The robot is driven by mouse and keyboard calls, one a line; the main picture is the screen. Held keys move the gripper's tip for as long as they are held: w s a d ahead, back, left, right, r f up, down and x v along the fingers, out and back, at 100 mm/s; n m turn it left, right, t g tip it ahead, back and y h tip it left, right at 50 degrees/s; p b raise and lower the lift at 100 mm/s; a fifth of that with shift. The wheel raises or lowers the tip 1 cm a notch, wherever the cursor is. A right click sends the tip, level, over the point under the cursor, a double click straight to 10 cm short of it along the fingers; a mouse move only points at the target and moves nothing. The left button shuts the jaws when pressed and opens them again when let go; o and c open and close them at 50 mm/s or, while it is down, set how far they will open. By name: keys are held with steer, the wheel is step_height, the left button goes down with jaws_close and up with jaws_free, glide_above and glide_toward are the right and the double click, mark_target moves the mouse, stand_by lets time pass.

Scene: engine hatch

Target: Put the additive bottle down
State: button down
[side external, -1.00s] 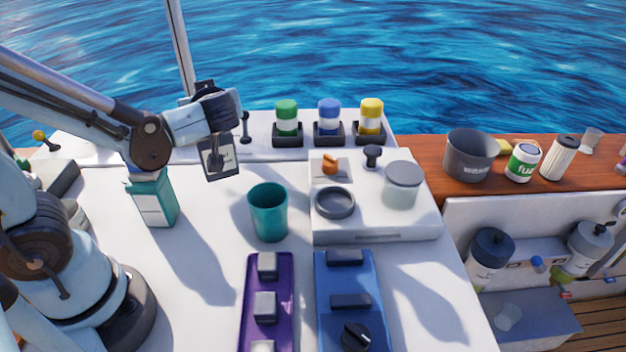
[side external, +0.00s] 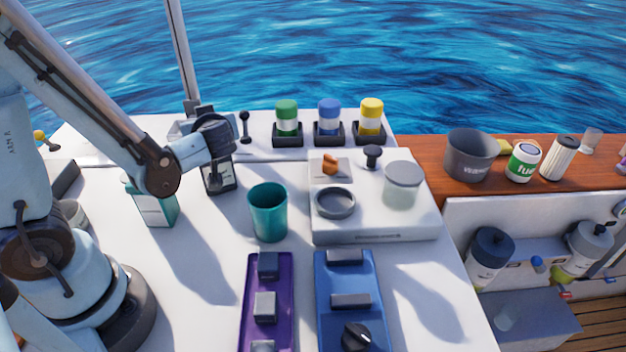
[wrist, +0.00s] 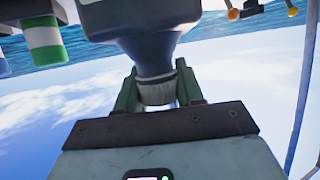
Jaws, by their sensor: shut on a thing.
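The additive bottle (side external: 219,178), dark with a pale label, hangs upright below my gripper (side external: 213,140) in the side view. Its base is at or very near the white deck (side external: 215,245); I cannot tell if it touches. In the wrist view my gripper (wrist: 158,98) is shut around the neck of the dark blue bottle (wrist: 145,52). My wrist and forearm hide part of its top in the side view.
A teal carton (side external: 157,207) stands left of the bottle, partly behind my arm. A teal cup (side external: 268,212) stands to its right. Green, blue and yellow capped bottles (side external: 328,120) sit in holders behind. Purple (side external: 253,310) and blue (side external: 330,275) switch panels lie in front.

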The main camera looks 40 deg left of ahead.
steer(key=c, duration=0.7)
jaws_free()
steer(key=shift+f, duration=0.1)
steer(key=shift+s+d+r+m+t+h, duration=0.35)
steer(key=shift+s+d+r+m+h, duration=0.15)
steer(key=shift+d+m+h, duration=1.85)
steer(key=shift+s+d+r+m+t+h, duration=0.3)
steer(key=shift+s+d+r+m+h, duration=0.25)
steer(key=shift+d+m+h, duration=1.75)
steer(key=shift+s+d+r+m+t+h, duration=0.35)
steer(key=shift+s+d+m+h, duration=0.3)
steer(key=shift+d+m+h, duration=1.7)
steer(key=shift+d+n+y, duration=0.3)
steer(key=shift+d+y, duration=0.2)
steer(key=shift+y, duration=0.3)
